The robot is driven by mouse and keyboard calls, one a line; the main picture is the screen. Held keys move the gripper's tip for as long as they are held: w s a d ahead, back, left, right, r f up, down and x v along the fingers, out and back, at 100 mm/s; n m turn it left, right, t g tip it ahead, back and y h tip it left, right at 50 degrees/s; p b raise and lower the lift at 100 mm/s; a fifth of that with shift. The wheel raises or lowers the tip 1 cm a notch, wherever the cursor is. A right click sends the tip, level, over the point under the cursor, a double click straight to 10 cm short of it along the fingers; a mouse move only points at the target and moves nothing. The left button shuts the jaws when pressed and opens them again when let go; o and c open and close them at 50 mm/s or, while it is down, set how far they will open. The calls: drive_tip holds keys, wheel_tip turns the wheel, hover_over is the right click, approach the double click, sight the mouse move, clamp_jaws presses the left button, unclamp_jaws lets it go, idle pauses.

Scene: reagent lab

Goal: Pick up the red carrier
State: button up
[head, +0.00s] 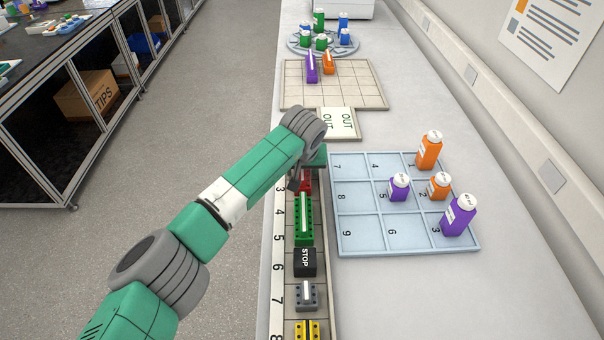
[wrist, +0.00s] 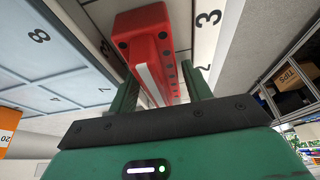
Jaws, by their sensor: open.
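The red carrier (wrist: 145,35) is a long red block with a pale strip along it and dark round holes. In the head view the red carrier (head: 307,181) shows only in part at row 3 of the numbered rail, mostly hidden by my arm. My gripper (wrist: 163,82) is open in the wrist view, with one green finger on each side of the carrier. Whether the fingers touch it cannot be told. In the head view my gripper (head: 299,179) is low over the rail at the carrier, its fingertips mostly hidden.
Nearer along the rail are a green carrier (head: 304,226), a black STOP block (head: 305,262), a grey carrier (head: 307,296) and a yellow carrier (head: 307,329). A blue numbered tray (head: 408,236) with orange and purple bottles stands right. An OUT plate (head: 339,123) lies beyond.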

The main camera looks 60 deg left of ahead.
drive_tip(key=shift+f, duration=0.1)
drive_tip(key=shift+c, duration=0.4)
drive_tip(key=c, duration=0.7)
wheel_tip(320, 180, up, 10)
drive_tip(key=p, duration=0.2)
drive_tip(key=shift+p, duration=0.4)
